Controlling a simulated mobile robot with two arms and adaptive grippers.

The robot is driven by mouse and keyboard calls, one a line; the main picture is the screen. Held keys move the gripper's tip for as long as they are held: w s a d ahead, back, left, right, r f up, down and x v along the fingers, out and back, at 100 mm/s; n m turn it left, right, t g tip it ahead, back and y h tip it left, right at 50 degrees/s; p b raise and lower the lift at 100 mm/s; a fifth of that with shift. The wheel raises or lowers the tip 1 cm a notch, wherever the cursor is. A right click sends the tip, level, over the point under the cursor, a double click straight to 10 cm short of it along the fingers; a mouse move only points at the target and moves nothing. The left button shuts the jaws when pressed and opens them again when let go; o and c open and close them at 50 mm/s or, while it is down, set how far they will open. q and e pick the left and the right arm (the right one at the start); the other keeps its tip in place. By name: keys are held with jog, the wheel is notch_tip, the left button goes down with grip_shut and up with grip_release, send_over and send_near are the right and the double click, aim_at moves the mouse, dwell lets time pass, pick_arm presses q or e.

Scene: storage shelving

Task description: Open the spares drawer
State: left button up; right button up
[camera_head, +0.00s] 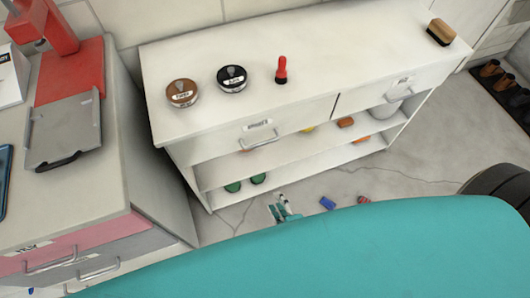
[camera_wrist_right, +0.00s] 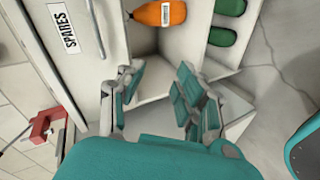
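The spares drawer (camera_head: 225,143) is the left drawer of the white cabinet, and its front looks closed in the head view. Its bar handle (camera_head: 260,140) sits below a small label. In the right wrist view the label (camera_wrist_right: 63,27) reads SPARES, and part of the handle (camera_wrist_right: 96,15) shows at the top. My right gripper (camera_head: 283,208) is low in front of the cabinet, apart from the handle. Its two fingers (camera_wrist_right: 158,88) are spread with nothing between them. My left gripper is not in view.
A second drawer (camera_head: 375,93) is to the right. Open shelves below hold green shoes (camera_head: 232,187) and an orange bottle (camera_wrist_right: 160,14). A bench (camera_head: 100,190) with drawers stands left. Small items lie on the floor.

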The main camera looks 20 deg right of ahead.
notch_tip(320, 180, up, 7)
jog(key=w+d+n+t+h+b, duration=0.1)
jog(key=w+d+n+t+b, duration=0.1)
jog(key=n+t, duration=0.1)
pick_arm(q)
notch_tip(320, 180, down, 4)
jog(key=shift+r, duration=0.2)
pick_arm(e)
send_near(262, 143)
jog(key=w, duration=0.3)
jog(key=w+f, duration=0.1)
jog(key=w, duration=0.2)
jog(key=w+f, duration=0.1)
jog(key=w, duration=0.3)
jog(key=shift+a+f, duration=0.15)
jog(key=shift+f, duration=0.1)
grip_shut()
